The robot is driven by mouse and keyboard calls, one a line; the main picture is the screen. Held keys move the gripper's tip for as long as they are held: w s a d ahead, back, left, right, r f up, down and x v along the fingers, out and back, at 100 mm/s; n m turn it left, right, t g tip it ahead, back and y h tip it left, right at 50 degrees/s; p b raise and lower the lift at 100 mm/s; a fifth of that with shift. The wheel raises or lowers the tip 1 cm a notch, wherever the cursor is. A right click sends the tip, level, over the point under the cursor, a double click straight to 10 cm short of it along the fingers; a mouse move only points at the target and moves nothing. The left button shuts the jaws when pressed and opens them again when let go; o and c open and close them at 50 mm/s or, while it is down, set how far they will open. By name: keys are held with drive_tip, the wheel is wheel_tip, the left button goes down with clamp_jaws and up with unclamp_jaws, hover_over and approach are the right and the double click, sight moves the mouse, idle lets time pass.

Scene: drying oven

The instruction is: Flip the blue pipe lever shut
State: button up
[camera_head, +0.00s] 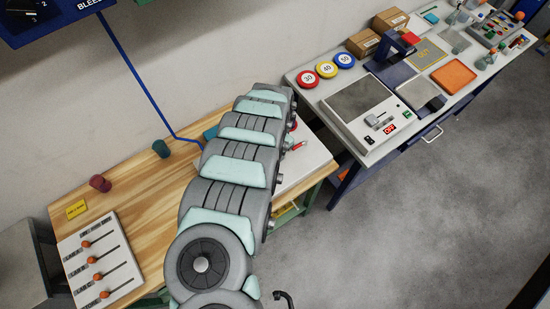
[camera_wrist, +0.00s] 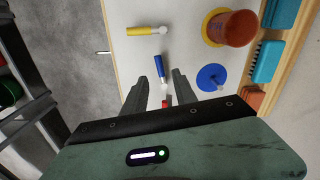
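In the wrist view, the blue pipe lever (camera_wrist: 159,66) is a short blue handle with a whitish end, set on a pale panel (camera_wrist: 195,50). My gripper (camera_wrist: 161,76) is open, its two dark fingers apart on either side of the lever's whitish end. I cannot tell whether the fingers touch it or how high they are above the panel. A yellow lever (camera_wrist: 143,31) lies farther up, and a red part (camera_wrist: 165,103) shows between the fingers. In the head view my arm covers the gripper and the blue lever; only part of the pale panel (camera_head: 312,158) shows.
A blue disc with a stem (camera_wrist: 212,77) stands right of the fingers. A red cylinder (camera_wrist: 237,28) stands on a yellow disc near the panel's right side. Blue blocks (camera_wrist: 266,62) lie beyond it. A slider board (camera_head: 101,262) sits on the wooden bench (camera_head: 137,187).

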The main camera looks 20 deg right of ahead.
wheel_tip(320, 180, down, 4)
drive_tip(key=shift+d+f, duration=0.15)
drive_tip(key=shift+f, duration=0.05)
drive_tip(key=shift+s+f, duration=0.1)
drive_tip(key=shift+f, duration=0.6)
drive_tip(key=shift+c, duration=0.3)
clamp_jaws()
